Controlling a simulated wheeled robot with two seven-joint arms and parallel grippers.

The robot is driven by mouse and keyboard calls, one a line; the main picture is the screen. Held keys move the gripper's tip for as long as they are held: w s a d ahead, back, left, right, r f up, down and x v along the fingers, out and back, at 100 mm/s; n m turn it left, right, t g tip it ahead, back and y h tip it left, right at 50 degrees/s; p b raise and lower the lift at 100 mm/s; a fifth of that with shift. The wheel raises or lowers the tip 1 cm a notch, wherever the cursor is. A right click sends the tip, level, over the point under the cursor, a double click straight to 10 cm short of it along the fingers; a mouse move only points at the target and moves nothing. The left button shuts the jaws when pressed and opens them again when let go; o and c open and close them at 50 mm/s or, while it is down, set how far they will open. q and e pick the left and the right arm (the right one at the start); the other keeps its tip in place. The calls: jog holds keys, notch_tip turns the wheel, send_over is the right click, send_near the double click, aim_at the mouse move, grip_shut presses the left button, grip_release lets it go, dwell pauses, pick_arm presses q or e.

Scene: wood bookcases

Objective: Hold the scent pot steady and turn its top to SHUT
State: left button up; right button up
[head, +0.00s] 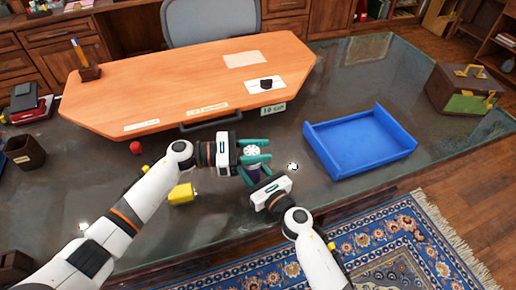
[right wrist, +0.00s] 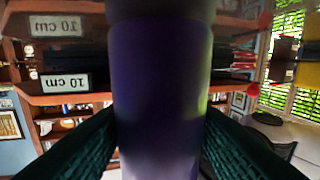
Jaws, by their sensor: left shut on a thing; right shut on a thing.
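The scent pot (head: 254,172) is a purple cylinder held above the desk between my two grippers, mostly hidden by them in the head view. Its pale round top (head: 252,150) has dark marks too small to read. My left gripper (head: 257,151) comes in from the left, with its teal fingers closed on either side of the top. My right gripper (head: 255,174) comes in from below and is shut on the purple body. In the right wrist view the body (right wrist: 160,90) fills the middle between the dark teal fingers, with a darker band at the picture's top edge.
A blue tray (head: 312,150) lies right of the grippers. A yellow object (head: 181,194) and a red ball (head: 135,147) lie left. A small white item (head: 292,166) lies right of the pot.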

pick_arm(q)
jog(key=shift+m+g, duration=0.6)
jog(key=shift+g, duration=0.3)
jog(key=shift+s+m+g, duration=0.1)
jog(key=shift+m+g, duration=0.2)
jog(key=shift+g, duration=0.2)
jog(key=o, duration=1)
jog(key=w+a, duration=0.1)
jog(key=a, duration=1.1)
pick_arm(e)
jog(key=o, duration=1.2)
